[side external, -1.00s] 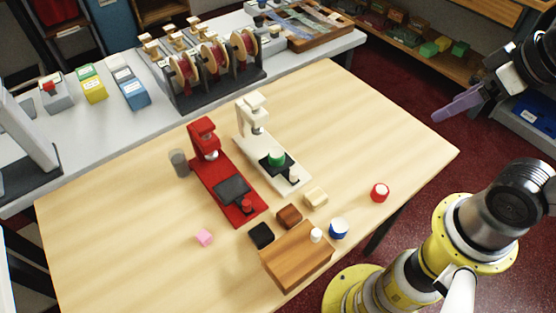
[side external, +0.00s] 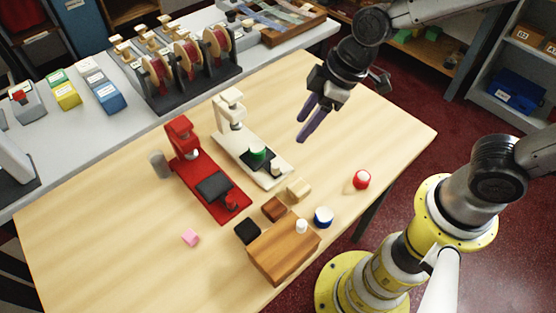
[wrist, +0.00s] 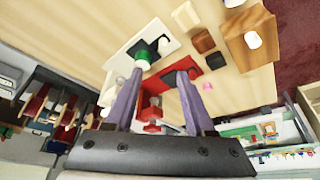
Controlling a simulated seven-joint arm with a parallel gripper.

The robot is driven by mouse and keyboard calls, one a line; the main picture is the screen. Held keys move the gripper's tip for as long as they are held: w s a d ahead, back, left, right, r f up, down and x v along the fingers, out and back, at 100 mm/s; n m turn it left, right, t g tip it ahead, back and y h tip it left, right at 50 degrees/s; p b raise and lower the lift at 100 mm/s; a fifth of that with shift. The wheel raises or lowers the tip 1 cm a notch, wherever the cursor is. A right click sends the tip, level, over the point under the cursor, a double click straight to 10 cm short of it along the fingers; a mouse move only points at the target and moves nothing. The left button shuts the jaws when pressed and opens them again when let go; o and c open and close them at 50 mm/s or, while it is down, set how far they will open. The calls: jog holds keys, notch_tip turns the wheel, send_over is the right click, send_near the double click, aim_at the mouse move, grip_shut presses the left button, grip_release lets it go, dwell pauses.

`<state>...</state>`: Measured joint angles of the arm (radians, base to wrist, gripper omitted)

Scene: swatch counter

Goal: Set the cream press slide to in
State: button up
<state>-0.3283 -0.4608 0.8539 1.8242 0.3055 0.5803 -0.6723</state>
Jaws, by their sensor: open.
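The cream press (side external: 232,108) stands on the wooden table, its base running toward the lower right. A dark slide plate (side external: 253,160) on that base carries a green cylinder (side external: 257,152). A small cream knob (side external: 276,170) stands at the plate's near end. In the wrist view the green cylinder (wrist: 143,56) and cream base (wrist: 172,42) show just beyond the fingers. My gripper (side external: 301,130) is open and empty, in the air to the right of the cream press and apart from it. Its two purple fingers also show in the wrist view (wrist: 160,72).
A red press (side external: 208,178) stands close left of the cream one. A cream block (side external: 299,189), brown block (side external: 274,208), black block (side external: 247,231), blue-and-white cylinder (side external: 323,216) and wooden box (side external: 283,252) lie nearer. A red cylinder (side external: 362,179) stands right.

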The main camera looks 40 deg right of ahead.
aim_at(276, 165)
jog(key=x, duration=1.4)
jog(key=shift+s+a, duration=0.15)
jog(key=shift+s, duration=0.15)
jog(key=shift+c, duration=0.2)
grip_shut()
dwell(0.7)
